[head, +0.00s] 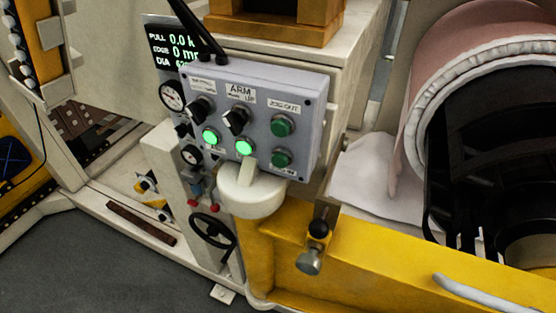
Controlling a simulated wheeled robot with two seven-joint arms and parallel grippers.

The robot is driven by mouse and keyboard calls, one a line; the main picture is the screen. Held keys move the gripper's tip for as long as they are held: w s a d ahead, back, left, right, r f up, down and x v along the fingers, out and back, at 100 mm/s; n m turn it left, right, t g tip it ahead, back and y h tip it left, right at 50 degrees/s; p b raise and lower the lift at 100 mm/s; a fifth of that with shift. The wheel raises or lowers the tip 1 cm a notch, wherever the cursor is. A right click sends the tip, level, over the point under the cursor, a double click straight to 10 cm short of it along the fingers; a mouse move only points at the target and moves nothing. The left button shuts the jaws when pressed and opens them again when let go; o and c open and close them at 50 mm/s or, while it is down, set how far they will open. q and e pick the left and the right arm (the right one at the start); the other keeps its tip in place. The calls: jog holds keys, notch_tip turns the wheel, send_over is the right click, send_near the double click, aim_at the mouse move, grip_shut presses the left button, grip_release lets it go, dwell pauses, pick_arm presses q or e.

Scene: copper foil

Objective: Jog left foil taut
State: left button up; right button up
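A grey control box (243,110) stands tilted at the middle, on a white round mount (252,193). It has black selector knobs, one under an "ARM" label (236,120). Two green lamps are lit (244,147). A dark green button (282,125) sits under the "JOG OUT" label, and another green button (281,158) sits below it, its label partly unreadable. A black display (172,45) behind the box reads "PULL 0.0", "EDGE 0" and a partly hidden "DIA" value. A large copper-pink roll (482,38) with a pale crumpled edge is at the right. Neither gripper is in view.
A black handwheel (212,231) and small red-tipped levers are below the box. A black frame (490,160) fills the roll's inside. Grey floor (90,265) is open at lower left.

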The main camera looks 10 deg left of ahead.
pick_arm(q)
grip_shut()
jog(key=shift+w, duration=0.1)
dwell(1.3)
